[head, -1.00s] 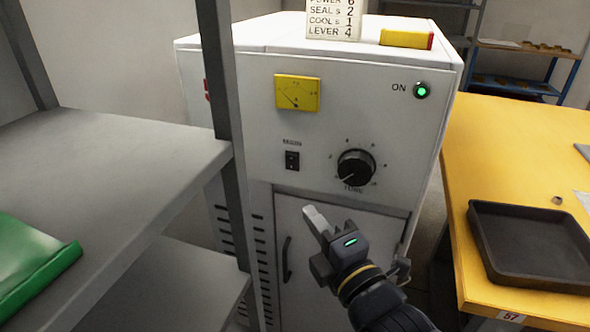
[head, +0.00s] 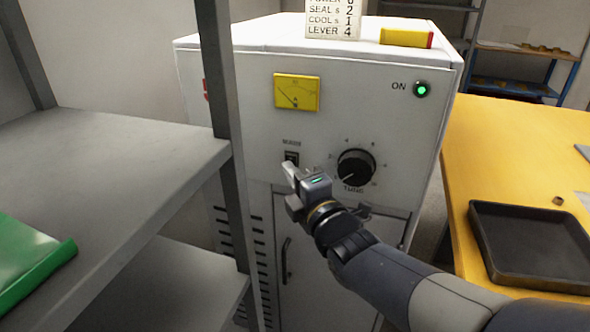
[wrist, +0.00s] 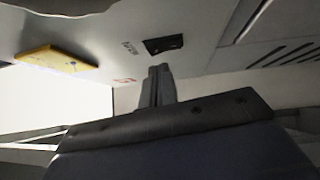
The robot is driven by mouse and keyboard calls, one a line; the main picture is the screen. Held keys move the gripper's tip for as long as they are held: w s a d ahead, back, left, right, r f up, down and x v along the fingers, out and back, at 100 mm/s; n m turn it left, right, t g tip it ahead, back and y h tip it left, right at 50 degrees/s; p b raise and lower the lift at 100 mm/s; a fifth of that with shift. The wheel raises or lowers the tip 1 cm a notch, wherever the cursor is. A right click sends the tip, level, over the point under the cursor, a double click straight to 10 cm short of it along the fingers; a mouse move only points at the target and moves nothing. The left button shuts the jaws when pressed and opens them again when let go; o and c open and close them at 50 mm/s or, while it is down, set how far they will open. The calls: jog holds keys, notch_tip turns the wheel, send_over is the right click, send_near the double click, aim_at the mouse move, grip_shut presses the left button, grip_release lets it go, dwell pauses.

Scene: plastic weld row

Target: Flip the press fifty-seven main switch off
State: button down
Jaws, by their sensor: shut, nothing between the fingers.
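The main switch is a small black rocker (head: 291,157) on the white front panel of the press cabinet (head: 255,130), under a small label. My gripper (head: 289,170) is shut and empty, its fingertips just below the switch and covering its lower part in the head view. In the wrist view, the switch (wrist: 163,45) is a dark rectangle just beyond the shut fingertips (wrist: 159,70). I cannot tell whether they touch it. A green lamp (head: 421,89) marked ON is lit at the panel's upper right.
A grey shelf post (head: 222,90) stands close on the left. A yellow table (head: 530,140) with a black tray (head: 530,248) is on the right.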

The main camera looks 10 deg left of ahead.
jog(key=shift+w+r, duration=0.1)
jog(key=shift+w, duration=0.6)
jog(key=shift+d, duration=0.1)
jog(key=shift+w+b, duration=0.15)
jog(key=shift+b, duration=0.25)
jog(key=shift+r, duration=0.1)
